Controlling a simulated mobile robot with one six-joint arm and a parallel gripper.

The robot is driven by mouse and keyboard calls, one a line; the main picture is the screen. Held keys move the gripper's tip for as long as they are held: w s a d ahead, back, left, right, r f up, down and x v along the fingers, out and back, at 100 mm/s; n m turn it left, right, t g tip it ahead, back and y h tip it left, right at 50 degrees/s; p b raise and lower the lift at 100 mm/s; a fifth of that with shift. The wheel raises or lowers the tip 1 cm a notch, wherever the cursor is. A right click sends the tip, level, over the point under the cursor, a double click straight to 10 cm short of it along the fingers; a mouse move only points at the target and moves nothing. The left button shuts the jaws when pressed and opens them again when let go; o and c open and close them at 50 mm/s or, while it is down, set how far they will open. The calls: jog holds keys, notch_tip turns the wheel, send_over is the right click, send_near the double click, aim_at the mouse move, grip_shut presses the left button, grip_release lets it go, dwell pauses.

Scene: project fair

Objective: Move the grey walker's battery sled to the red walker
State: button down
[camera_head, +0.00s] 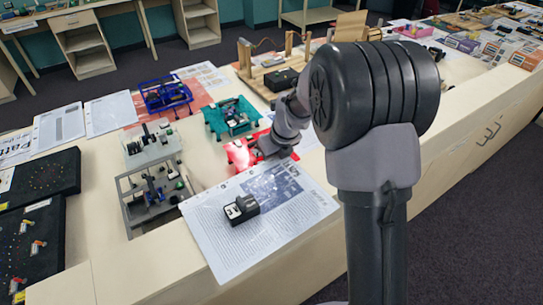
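My gripper (258,152) is at the red walker (240,155), in the middle of the table. It covers the walker's right part, and I cannot tell whether its fingers are open, shut or holding anything. A grey open-frame walker (128,205) stands to the left, with dark and blue parts inside. A paler, whitish-grey walker (139,158) stands just behind it. A small black block with a white part on top (241,209) lies on a printed sheet in front of the red walker. It may be a battery sled; I cannot tell whose.
A teal walker (232,117) and a blue walker (165,94) stand behind. A wooden frame with a black box (281,79) is at the back. Black boards (45,185) lie at the left. Printed sheet (260,235) around the black block is mostly bare. My arm hides the right middle.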

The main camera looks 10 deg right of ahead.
jog(key=shift+f, duration=0.45)
dwell(1.1)
jog(key=c, duration=1.4)
grip_release()
jog(key=shift+r, duration=0.1)
notch_tip(320, 180, up, 8)
jog(key=p, duration=0.7)
jog(key=shift+f, duration=0.25)
jog(key=shift+f, duration=0.1)
